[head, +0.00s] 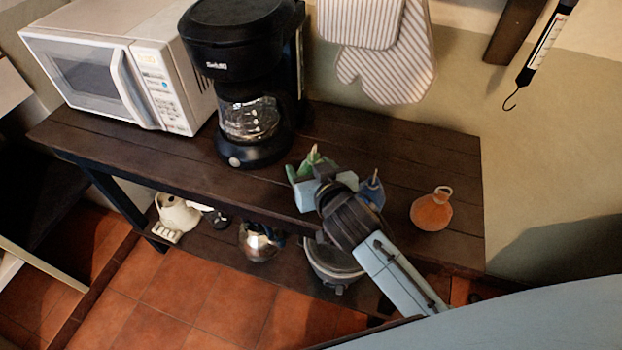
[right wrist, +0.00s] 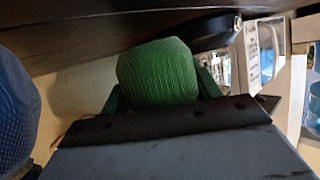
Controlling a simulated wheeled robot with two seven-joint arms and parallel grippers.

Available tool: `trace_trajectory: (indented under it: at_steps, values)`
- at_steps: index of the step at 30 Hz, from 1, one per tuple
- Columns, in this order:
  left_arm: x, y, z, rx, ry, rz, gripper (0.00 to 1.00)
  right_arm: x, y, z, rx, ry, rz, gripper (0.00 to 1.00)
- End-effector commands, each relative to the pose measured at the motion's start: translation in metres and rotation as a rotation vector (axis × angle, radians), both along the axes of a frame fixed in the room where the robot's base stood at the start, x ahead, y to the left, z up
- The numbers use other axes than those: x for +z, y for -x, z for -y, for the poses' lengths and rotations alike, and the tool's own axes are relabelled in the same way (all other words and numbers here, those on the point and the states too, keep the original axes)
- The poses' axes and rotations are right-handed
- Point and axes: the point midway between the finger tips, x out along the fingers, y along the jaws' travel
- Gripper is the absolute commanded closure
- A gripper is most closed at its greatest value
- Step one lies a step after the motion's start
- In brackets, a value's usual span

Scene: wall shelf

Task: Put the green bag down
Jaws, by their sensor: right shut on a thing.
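The green bag (head: 303,168) shows in the head view on the dark wooden shelf top, to the right of the coffee maker, partly hidden by my right gripper. My right gripper (head: 312,170) is shut on it. In the right wrist view the green bag (right wrist: 158,73) fills the middle, between the fingers, with a ribbed surface. I cannot tell whether the bag touches the shelf top. My left gripper is not in view.
A blue bag (head: 371,190) stands close beside my right gripper, and an orange bag (head: 432,212) stands further right. The coffee maker (head: 245,75) and microwave (head: 125,65) are to the left. Striped mitts (head: 385,60) hang behind. Shelf top (head: 440,160) is bare behind the bags.

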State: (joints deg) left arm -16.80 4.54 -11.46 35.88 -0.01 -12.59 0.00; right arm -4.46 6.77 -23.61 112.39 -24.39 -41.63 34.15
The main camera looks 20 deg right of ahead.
Motion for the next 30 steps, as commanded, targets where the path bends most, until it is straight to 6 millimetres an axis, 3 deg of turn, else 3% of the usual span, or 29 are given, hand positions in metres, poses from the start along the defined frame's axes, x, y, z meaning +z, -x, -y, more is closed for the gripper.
trace_trajectory:
  at_steps: [6, 17, 18, 22, 30]
  values:
    - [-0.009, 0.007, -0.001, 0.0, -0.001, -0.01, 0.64, -0.028, 0.0, 0.0, 0.002, 0.001, 0.002, 0.81]
    - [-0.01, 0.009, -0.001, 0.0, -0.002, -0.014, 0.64, -0.031, 0.0, 0.0, 0.001, 0.0, 0.002, 0.81]
    - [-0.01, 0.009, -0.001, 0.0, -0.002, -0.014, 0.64, -0.032, 0.0, 0.0, 0.0, 0.0, -0.001, 0.34]
    - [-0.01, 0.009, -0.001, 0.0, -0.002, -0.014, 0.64, -0.031, 0.0, 0.0, 0.0, 0.0, -0.002, 0.17]
    - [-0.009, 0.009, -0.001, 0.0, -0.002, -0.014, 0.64, -0.031, 0.0, 0.0, 0.0, 0.001, -0.001, 0.16]
